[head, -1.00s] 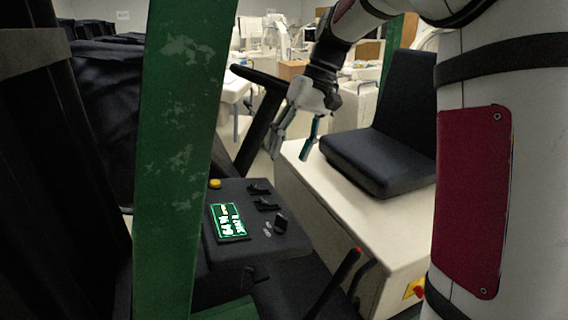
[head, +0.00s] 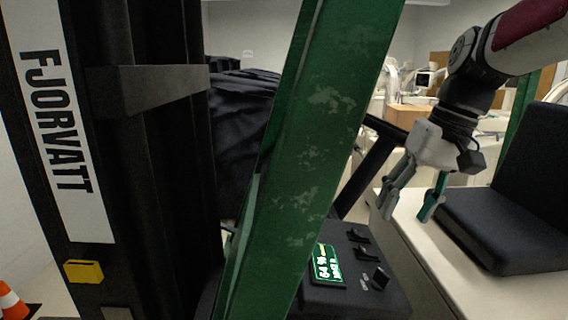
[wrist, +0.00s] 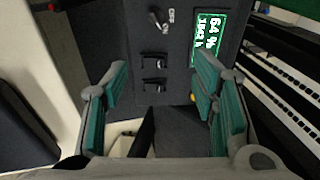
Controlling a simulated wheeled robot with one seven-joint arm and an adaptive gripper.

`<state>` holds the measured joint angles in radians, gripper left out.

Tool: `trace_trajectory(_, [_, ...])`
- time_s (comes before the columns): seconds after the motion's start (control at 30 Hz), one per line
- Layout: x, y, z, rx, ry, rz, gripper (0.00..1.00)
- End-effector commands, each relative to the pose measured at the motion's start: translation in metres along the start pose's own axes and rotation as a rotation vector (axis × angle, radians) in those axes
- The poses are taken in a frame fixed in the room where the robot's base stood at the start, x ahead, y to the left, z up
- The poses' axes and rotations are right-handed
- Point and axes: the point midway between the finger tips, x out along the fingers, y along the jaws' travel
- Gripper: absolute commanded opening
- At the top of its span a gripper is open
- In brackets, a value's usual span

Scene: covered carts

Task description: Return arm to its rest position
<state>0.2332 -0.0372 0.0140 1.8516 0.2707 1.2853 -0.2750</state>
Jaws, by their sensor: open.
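My gripper (head: 414,199) hangs at the end of my arm in the right part of the head view. Its teal-padded fingers are spread apart with nothing between them. In the wrist view the open fingers (wrist: 160,100) frame a dark control panel (wrist: 175,30). The panel has a lit green display and small black levers. In the head view the same panel (head: 345,292) is at lower middle, partly hidden by a green post. The gripper is apart from the panel and the seat.
A worn green post (head: 300,170) crosses the head view. A black mast (head: 160,200) with a FJORVATT label stands at left. A black seat (head: 510,235) on a pale base (head: 400,225) is at right. Dark covered shapes (head: 245,125) and lab equipment lie behind.

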Motion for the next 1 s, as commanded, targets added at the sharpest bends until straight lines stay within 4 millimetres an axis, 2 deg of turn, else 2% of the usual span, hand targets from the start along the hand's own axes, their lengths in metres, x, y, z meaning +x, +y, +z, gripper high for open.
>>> trace_trajectory(0.03, [-0.004, -0.007, 0.018, -0.008, 0.028, 0.028, 0.53])
trace_trajectory(0.23, [-0.004, -0.019, 0.076, -0.025, 0.141, 0.123, 0.53])
trace_trajectory(0.5, [0.012, -0.018, 0.143, -0.057, 0.304, 0.208, 0.53])
trace_trajectory(0.7, [0.023, -0.015, 0.166, -0.073, 0.373, 0.23, 0.53])
trace_trajectory(1.0, [0.026, -0.014, 0.169, -0.074, 0.386, 0.234, 0.53])
